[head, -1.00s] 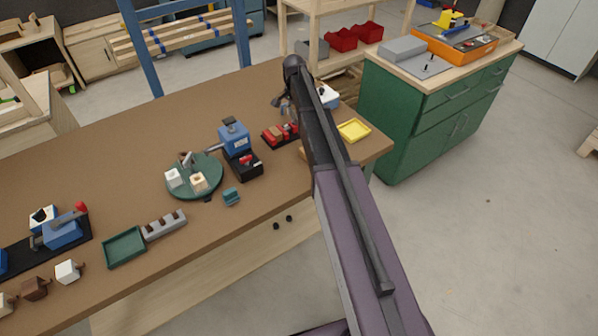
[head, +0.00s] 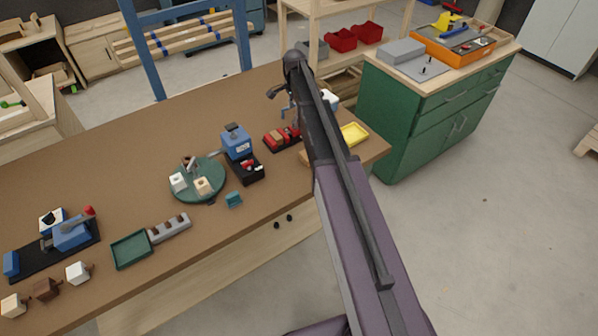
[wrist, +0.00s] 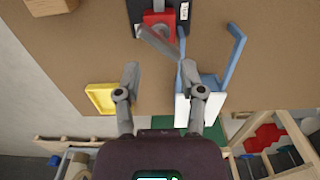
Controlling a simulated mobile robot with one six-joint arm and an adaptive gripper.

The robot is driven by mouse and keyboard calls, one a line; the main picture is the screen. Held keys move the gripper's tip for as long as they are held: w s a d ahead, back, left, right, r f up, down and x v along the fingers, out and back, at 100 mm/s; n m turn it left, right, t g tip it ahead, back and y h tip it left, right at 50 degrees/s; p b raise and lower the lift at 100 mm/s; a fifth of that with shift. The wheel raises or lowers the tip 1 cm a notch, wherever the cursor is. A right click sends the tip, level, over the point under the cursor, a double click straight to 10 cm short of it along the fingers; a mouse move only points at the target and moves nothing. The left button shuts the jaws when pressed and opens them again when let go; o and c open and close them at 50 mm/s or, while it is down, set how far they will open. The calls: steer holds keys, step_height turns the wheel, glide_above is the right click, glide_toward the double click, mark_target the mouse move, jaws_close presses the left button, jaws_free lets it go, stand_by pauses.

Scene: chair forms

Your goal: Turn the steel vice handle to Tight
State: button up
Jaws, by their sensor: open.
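A red vice (wrist: 160,20) on a black base shows at the top of the wrist view. A grey steel bar (wrist: 158,42), which looks like its handle, slants out below it. In the head view the red and black vice (head: 282,137) sits on the brown bench left of my arm. My gripper (wrist: 160,68) is open and empty in the wrist view. Its fingertips lie below the bar in the picture, one to each side. I see no contact; their height above the bar is unclear. In the head view my arm hides most of the gripper. I cannot read a Tight mark.
A blue bracket (wrist: 235,50) with white parts stands close to the right finger. A yellow tray (wrist: 102,97) lies near the bench end. A blue device (head: 237,140) and green turntable (head: 190,192) stand further left. A green cabinet (head: 400,130) stands beyond the bench (head: 130,150).

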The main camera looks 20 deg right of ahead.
mark_target(295, 119)
steer(key=shift+r+p, duration=4.45)
steer(key=shift+r, duration=0.25)
steer(key=s+a+f+n+b, duration=0.2)
steer(key=s+f+n+b, duration=0.1)
steer(key=s, duration=0.7)
steer(key=s+a+f+n+b, duration=0.2)
steer(key=s+f+n+b, duration=0.2)
steer(key=s, duration=0.6)
steer(key=s+a+f+n+b, duration=0.3)
steer(key=s+n, duration=0.3)
steer(key=s, duration=0.4)
steer(key=shift+f+n+b, duration=0.4)
steer(key=shift+f+b, duration=0.05)
steer(key=shift+b, duration=0.05)
steer(key=shift+s, duration=0.15)
steer(key=shift+s+a+n, duration=0.15)
steer(key=shift+s+n, duration=0.15)
steer(key=shift+s, duration=0.3)
